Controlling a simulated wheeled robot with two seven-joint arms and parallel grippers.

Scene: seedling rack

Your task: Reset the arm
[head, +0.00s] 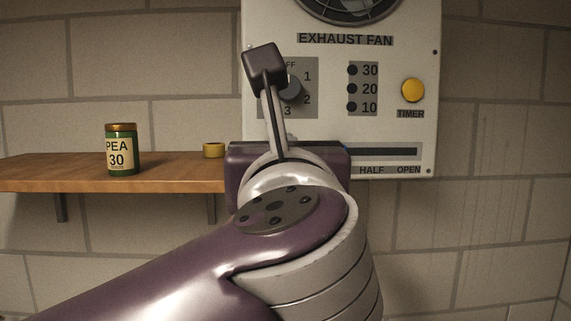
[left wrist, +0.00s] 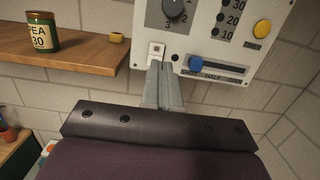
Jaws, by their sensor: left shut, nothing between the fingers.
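My left arm (head: 140,275) reaches in from the lower left to the exhaust fan panel (head: 425,140). In the head view my wrist hides the fingertips. In the left wrist view my left gripper (left wrist: 161,72) is shut and empty, its tips just below a small white switch (left wrist: 156,49) at the panel's lower left. I cannot tell whether they touch the panel. A blue slider (left wrist: 195,64) sits at the SHUT end of its slot, right of the fingertips. The dark knob (left wrist: 174,9) is above. My right gripper is not in view.
A wooden shelf (head: 75,173) on the left holds a green PEA 30 jar (head: 122,155) and a small yellow object (head: 213,150). A yellow timer button (head: 413,90) is on the panel's right. The wall right of the panel is clear.

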